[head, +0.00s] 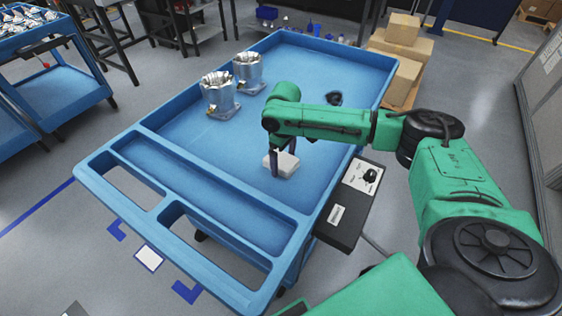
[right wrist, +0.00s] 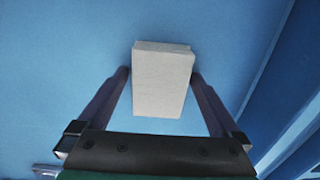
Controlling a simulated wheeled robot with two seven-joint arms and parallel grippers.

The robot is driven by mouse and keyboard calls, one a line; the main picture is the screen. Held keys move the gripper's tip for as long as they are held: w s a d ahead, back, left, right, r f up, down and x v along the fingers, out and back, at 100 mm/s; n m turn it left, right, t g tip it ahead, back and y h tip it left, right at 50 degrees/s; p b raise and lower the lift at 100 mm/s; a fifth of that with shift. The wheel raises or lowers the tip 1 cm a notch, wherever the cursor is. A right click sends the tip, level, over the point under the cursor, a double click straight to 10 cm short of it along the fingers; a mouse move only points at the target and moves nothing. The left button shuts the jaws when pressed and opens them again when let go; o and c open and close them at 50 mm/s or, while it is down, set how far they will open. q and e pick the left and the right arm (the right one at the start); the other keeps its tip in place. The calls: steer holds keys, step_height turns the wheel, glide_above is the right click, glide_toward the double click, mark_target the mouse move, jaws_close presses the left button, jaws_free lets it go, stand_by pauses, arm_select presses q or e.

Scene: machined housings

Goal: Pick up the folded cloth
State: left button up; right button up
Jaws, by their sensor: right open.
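The folded cloth (head: 283,165) is a small pale grey block lying on the blue tray top of the cart, near its right side. In the right wrist view the cloth (right wrist: 163,80) lies between and just beyond my two fingers. My right gripper (head: 282,158) points down over the cloth, and part of the cloth is hidden behind its finger. In the right wrist view the right gripper (right wrist: 160,78) is open, with a finger on each side of the cloth. I cannot tell whether the fingers touch it. My left gripper does not show.
The blue cart (head: 190,160) has raised rims. Two machined metal housings (head: 220,95) (head: 247,70) stand on it at the back left. A small black part (head: 334,98) lies behind my right arm. A black control box (head: 350,203) is at the right edge. The tray's middle is clear.

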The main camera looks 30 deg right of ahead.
mark_target(283, 160)
steer(key=c, duration=1.2)
step_height(283, 160, up, 20)
steer(key=shift+r, duration=0.1)
